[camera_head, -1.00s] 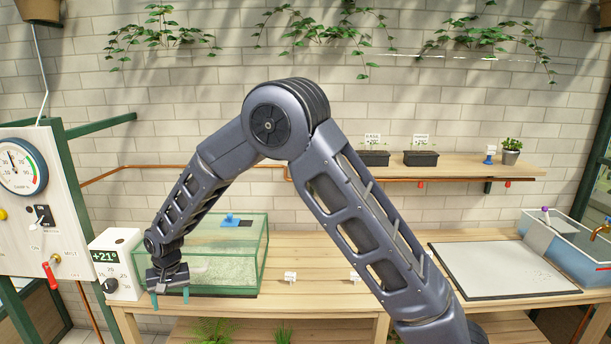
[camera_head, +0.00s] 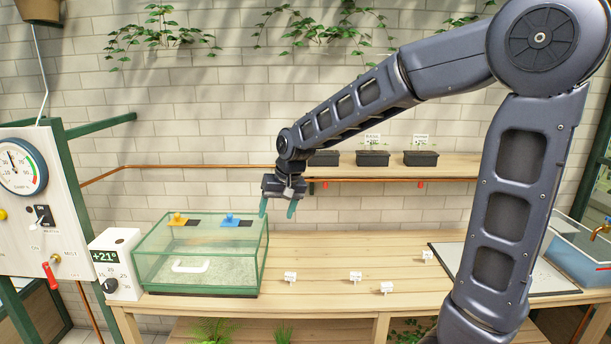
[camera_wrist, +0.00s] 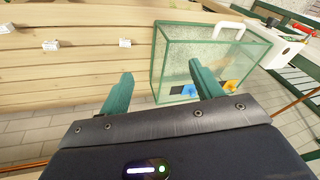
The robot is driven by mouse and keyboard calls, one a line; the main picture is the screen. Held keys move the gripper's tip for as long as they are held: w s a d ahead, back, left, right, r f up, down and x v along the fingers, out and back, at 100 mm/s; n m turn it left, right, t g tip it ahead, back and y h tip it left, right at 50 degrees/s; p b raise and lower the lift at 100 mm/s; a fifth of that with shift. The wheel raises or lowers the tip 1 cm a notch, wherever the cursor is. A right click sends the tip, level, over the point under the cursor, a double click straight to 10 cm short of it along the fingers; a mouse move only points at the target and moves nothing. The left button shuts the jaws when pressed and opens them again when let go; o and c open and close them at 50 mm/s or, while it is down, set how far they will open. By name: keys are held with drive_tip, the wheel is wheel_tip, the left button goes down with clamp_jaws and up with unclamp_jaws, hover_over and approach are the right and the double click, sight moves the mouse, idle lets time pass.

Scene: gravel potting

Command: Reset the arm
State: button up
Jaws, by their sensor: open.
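My gripper (camera_head: 278,208) is open and empty, its green fingers pointing down. In the head view it hangs in the air above the bench, by the upper right of the glass tank. Its two fingers stand apart in the wrist view (camera_wrist: 160,88). My arm reaches in from the right and crosses in front of the wall and shelf.
The green-framed glass tank (camera_head: 162,272) has a white handle and blue and orange pieces on its top edge. The wooden bench (camera_head: 335,260) holds several small white labels and is mostly clear. A shelf (camera_head: 465,166) carries black pots (camera_head: 421,159). A control panel (camera_head: 28,195) stands left.

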drive_tip(key=s+d+r+m+t+h, duration=0.1)
drive_tip(key=d+r, duration=0.1)
drive_tip(key=d, duration=0.9)
drive_tip(key=s+d+r+m+t+h, duration=0.1)
drive_tip(key=s+d+r, duration=0.15)
drive_tip(key=d, duration=0.85)
drive_tip(key=s+d+m, duration=0.1)
drive_tip(key=s+d, duration=0.3)
drive_tip(key=d, duration=0.3)
drive_tip(key=s+d+h, duration=0.1)
drive_tip(key=s+d, duration=0.4)
drive_tip(key=d, duration=0.2)
drive_tip(key=shift+f+m+t, duration=0.4)
